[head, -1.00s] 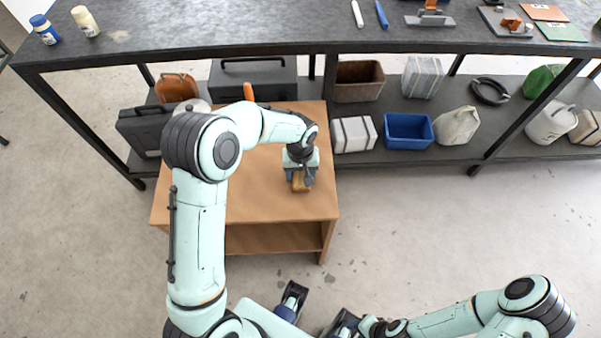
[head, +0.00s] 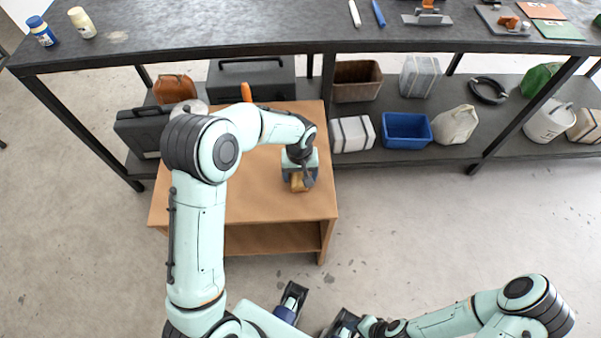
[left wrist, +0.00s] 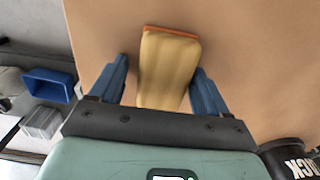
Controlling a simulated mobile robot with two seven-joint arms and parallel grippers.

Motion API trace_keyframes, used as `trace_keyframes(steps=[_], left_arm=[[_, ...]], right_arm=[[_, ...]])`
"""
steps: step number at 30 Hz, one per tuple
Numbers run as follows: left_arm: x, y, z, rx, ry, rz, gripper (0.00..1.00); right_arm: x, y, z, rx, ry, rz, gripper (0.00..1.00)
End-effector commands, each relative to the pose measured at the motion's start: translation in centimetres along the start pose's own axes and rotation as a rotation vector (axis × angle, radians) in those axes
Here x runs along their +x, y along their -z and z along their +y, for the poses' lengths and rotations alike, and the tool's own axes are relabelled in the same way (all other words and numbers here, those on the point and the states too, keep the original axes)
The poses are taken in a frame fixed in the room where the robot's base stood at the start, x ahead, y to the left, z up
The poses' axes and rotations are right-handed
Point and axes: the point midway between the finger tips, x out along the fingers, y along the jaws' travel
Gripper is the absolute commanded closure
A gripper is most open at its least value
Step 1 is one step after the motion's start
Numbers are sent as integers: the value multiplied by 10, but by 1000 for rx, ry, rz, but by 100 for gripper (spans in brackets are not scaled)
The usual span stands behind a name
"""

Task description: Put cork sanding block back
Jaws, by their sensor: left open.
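The cork sanding block (head: 299,185) is a tan block lying on the brown wooden table (head: 262,203) near its right side. In the left wrist view the block (left wrist: 168,70) has an orange far edge. My left gripper (head: 301,178) points down at the block. Its blue fingers (left wrist: 158,85) are open, one on each side of the block, with a gap at each side. The near end of the block is hidden by the gripper body. My right arm is folded low at the right; its gripper (head: 343,325) is partly cut off at the bottom edge.
A long dark workbench (head: 220,42) runs behind, with bottles, trowels and coloured sheets on top. Its lower shelf holds a blue bin (head: 407,130), a brown bin (head: 358,88), cases and jugs. The table's front and right top is bare. A black-labelled can (left wrist: 288,160) shows in the left wrist view.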

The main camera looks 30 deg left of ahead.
Motion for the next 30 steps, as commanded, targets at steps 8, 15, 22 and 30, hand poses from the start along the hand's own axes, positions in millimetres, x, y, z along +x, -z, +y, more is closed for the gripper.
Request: trace_keyframes(steps=[8,15,22,30], left_arm=[[-15,0,-6,-5,12,-5,15],[-70,1,-3,-2,5,0,15],[-110,1,-2,-2,4,-1,15],[-124,0,-2,-2,6,-4,15]], right_arm=[[-5,0,-2,-1,1,2,57],[-10,0,-4,-1,1,3,57],[-14,1,-5,-2,2,5,57],[-15,1,-6,-2,2,5,57]])
